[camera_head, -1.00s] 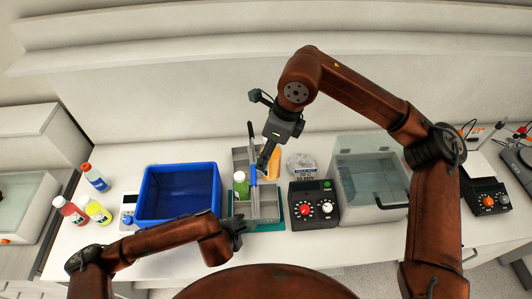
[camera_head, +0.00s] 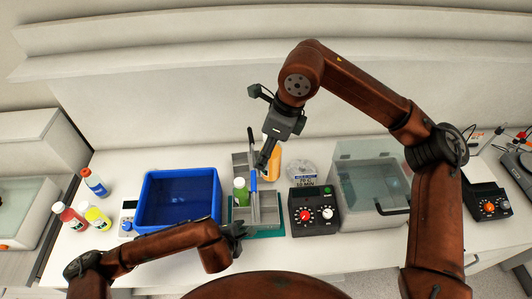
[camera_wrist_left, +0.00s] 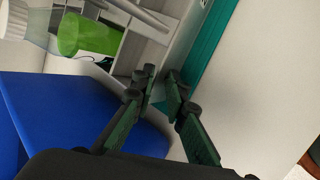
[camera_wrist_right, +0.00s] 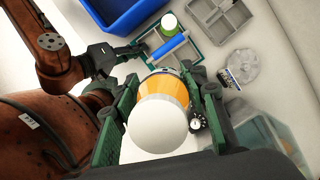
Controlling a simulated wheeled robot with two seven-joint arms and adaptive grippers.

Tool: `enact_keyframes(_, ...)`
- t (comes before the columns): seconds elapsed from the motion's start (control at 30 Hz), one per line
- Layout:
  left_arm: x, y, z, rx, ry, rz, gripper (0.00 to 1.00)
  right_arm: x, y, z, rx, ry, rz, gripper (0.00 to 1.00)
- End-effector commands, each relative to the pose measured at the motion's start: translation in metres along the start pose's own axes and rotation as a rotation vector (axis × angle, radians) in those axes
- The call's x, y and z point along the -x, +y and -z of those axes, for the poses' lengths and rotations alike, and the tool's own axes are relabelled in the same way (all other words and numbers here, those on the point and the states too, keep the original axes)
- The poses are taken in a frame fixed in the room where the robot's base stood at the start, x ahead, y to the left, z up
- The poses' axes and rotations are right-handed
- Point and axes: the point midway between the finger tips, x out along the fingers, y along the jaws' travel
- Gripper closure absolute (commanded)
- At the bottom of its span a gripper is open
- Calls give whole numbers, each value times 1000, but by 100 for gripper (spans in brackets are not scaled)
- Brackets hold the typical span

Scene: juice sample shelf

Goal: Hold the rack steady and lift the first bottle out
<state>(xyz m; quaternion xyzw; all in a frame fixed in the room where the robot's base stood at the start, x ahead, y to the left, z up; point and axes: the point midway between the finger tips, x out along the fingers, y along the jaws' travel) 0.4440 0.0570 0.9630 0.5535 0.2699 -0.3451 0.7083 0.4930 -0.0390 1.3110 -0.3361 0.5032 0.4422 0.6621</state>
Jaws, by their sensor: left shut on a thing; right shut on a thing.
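The grey divided rack (camera_head: 268,210) with a blue-gripped handle (camera_head: 253,180) stands on a teal mat (camera_head: 270,234). A green bottle with a white cap (camera_head: 240,190) stands in its left part; its green shows in the left wrist view (camera_wrist_left: 85,35). My left gripper (camera_head: 238,229) is shut on the rack's near edge, seen between the fingers in the left wrist view (camera_wrist_left: 160,90). My right gripper (camera_head: 268,152) is shut on an orange bottle (camera_head: 273,162), whose white cap (camera_wrist_right: 160,122) faces the right wrist camera.
A blue bin (camera_head: 180,200) stands left of the rack. A black control box with knobs (camera_head: 314,212) and a clear bath (camera_head: 372,195) stand to the right. Red (camera_head: 70,216), yellow (camera_head: 98,217) and blue (camera_head: 95,184) bottles stand far left. A grey divided tray (camera_wrist_right: 220,18) lies behind the rack.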

Motion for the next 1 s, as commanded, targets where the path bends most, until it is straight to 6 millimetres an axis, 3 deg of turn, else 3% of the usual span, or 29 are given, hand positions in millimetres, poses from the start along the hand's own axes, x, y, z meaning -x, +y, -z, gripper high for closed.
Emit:
enact_keyframes(0.3, -1, -1, 1, 1, 3, 2, 67, 0, 0, 0, 1, -1, 0, 96)
enact_keyframes(0.63, 4, 0, 0, 0, 0, 1, 67, 0, 0, 0, 1, -1, 0, 96)
enact_keyframes(1.0, 58, 0, 0, 0, -1, -1, 67, 1, 0, 0, 1, -1, 0, 96)
